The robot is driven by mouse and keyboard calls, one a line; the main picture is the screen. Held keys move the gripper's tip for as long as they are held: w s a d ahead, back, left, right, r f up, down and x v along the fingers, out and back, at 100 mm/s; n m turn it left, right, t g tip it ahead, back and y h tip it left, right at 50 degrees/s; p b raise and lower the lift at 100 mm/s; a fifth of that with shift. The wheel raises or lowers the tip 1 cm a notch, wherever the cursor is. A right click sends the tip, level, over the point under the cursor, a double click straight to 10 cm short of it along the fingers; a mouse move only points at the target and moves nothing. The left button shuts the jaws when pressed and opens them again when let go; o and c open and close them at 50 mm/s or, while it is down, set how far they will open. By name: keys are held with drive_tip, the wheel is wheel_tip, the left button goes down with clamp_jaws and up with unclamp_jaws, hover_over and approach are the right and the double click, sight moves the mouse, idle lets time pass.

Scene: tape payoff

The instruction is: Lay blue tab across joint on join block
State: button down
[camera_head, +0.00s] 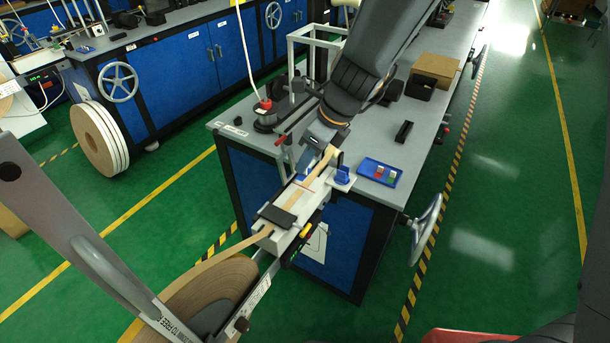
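The white join block (322,188) sits at the near corner of the grey bench, with tan tape (293,199) running along its top. A thin red line crosses the block near its middle; the joint itself is too small to make out. A dark clamp plate (275,215) lies across the tape at the block's near end. My gripper (317,158) is at the block's far end, reaching down from above, mostly hidden by my wrist. Its fingers are too small to tell open or shut. A blue tray (367,176) right of the block holds small coloured pieces; I cannot make out a blue tab.
A small blue item (342,175) stands beside the block. A large tape roll (215,290) hangs in front, feeding tape up to the block. A black box (404,131) and a cardboard box (436,70) stand farther back on the bench. A handwheel (426,220) projects at right.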

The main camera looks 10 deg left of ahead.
sight(307, 171)
drive_tip(key=shift+f+b, duration=0.3)
drive_tip(key=shift+f, duration=1.95)
drive_tip(key=shift+f, duration=0.1)
drive_tip(key=c, duration=2.1)
unclamp_jaws()
drive_tip(key=shift+o, duration=0.3)
drive_tip(key=shift+r, duration=0.35)
drive_tip(key=v, duration=1.1)
drive_tip(key=shift+d+r, duration=0.2)
drive_tip(key=shift+r, duration=0.05)
drive_tip(key=shift+s+d, duration=0.1)
